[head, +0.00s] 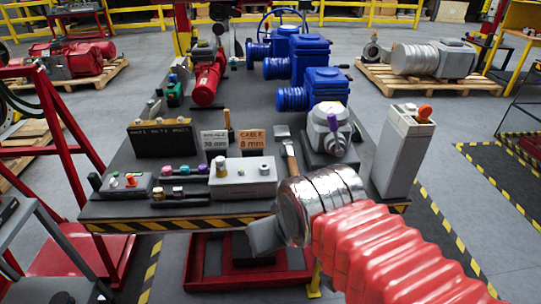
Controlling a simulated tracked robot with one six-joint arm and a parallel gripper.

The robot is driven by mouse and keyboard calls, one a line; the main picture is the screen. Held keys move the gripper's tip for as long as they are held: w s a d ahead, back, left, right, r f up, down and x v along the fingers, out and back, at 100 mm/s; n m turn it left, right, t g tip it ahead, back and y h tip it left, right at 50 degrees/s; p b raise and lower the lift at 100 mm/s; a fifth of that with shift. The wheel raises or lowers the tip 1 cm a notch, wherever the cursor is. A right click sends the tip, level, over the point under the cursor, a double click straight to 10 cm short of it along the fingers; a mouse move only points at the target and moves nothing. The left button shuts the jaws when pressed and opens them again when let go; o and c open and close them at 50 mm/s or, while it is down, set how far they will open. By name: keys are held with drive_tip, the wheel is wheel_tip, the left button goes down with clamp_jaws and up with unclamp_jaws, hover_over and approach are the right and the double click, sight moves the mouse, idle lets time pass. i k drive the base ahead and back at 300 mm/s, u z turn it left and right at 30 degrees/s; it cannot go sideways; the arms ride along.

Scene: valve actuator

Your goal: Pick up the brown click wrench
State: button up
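A brown-handled tool (291,159) with a flat grey head lies on the dark table, left of the grey valve actuator. Its lower end meets or passes behind my silver wrist, and I cannot tell whether it is the click wrench. A small brown upright piece (227,119) also shows behind the label blocks, too small to identify. My gripper (264,236) shows as a grey block at the left of my wrist, at the table's front edge, below and left of the brown-handled tool. Its fingertips are not clearly visible, so its opening and any contact are unclear.
A grey actuator (329,130) and a tall grey box with an orange knob (399,150) stand on the right. Blue valve actuators (300,65) and a red one (207,78) stand farther back. Label blocks (162,138) and button boxes (243,177) fill the front left.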

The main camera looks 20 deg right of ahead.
sight(287, 144)
drive_tip(key=u, duration=0.25)
drive_tip(key=i, duration=1.05)
drive_tip(key=z, duration=0.3)
